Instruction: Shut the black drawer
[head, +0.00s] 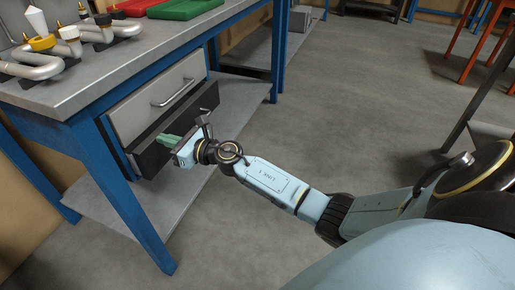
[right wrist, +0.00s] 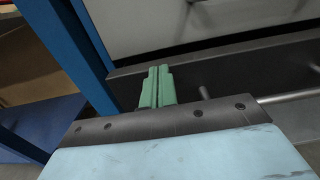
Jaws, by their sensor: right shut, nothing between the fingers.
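The black drawer (head: 150,158) sits under the grey drawer in the workbench, in the head view. It stands partly pulled out, with a dark gap behind its front. Its metal handle (head: 205,124) sticks out beside my right gripper. My right gripper (head: 167,140) has green fingers, pressed together and empty, pointing at the drawer front. In the right wrist view the fingers (right wrist: 157,86) overlap the dark drawer front (right wrist: 220,75); I cannot tell whether they touch it. The handle bar (right wrist: 290,97) shows to their right. My left gripper is not in view.
The grey drawer (head: 135,118) above looks shut. The blue bench leg (head: 118,205) stands left of my right gripper, and a low shelf (head: 185,195) lies below. Metal pipe coils (head: 40,66) and red and green trays (head: 185,8) are on the benchtop.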

